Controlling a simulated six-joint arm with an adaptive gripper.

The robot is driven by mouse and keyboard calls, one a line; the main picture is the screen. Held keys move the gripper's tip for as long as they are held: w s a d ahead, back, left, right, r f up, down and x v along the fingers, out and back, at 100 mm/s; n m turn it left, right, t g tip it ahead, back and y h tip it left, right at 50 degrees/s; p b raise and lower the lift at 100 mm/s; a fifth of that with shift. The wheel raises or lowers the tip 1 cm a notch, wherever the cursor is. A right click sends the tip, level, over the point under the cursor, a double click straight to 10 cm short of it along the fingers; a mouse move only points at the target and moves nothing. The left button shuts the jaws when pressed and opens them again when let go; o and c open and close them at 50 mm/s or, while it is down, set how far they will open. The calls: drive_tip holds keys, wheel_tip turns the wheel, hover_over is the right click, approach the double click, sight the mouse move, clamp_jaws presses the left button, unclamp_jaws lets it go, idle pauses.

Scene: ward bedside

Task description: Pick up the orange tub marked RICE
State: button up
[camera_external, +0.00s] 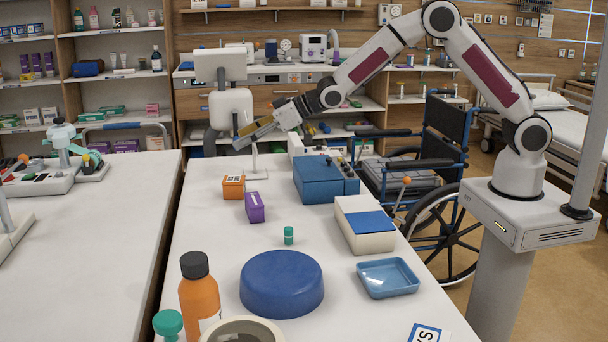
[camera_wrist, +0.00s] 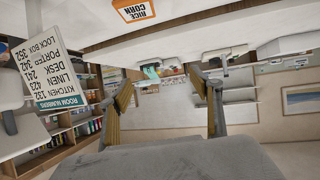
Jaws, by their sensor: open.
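The orange tub (camera_external: 233,189) stands on the white table, left of its middle, in the external view. In the wrist view it shows at the top edge, partly cut off, as an orange-edged white label (camera_wrist: 134,10) that seems to carry the words RICE and CORN. My gripper (camera_external: 243,136) is above and beyond the tub, apart from it and pointing left. Its two fingers (camera_wrist: 164,92) are spread in the wrist view, with nothing between them.
A purple box (camera_external: 255,208) stands close in front of the tub. A blue case (camera_external: 318,181) is to the right, and a white stand (camera_external: 254,165) is behind. A green-capped vial (camera_external: 288,235) and blue round block (camera_external: 282,284) are nearer. The table left of the tub is narrow.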

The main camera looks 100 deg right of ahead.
drive_tip(key=t, duration=0.1)
hover_over(239, 179)
drive_tip(key=w, duration=0.2)
drive_tip(key=f, duration=0.7)
drive_tip(key=shift+s+d+f, duration=0.15)
drive_tip(key=shift+d+f, duration=0.15)
drive_tip(key=shift+f, duration=0.1)
drive_tip(key=shift+f, duration=1.75)
drive_tip(key=shift+f, duration=0.1)
drive_tip(key=shift+f, duration=1.55)
drive_tip(key=shift+x, duration=1.5)
drive_tip(key=c, duration=1.4)
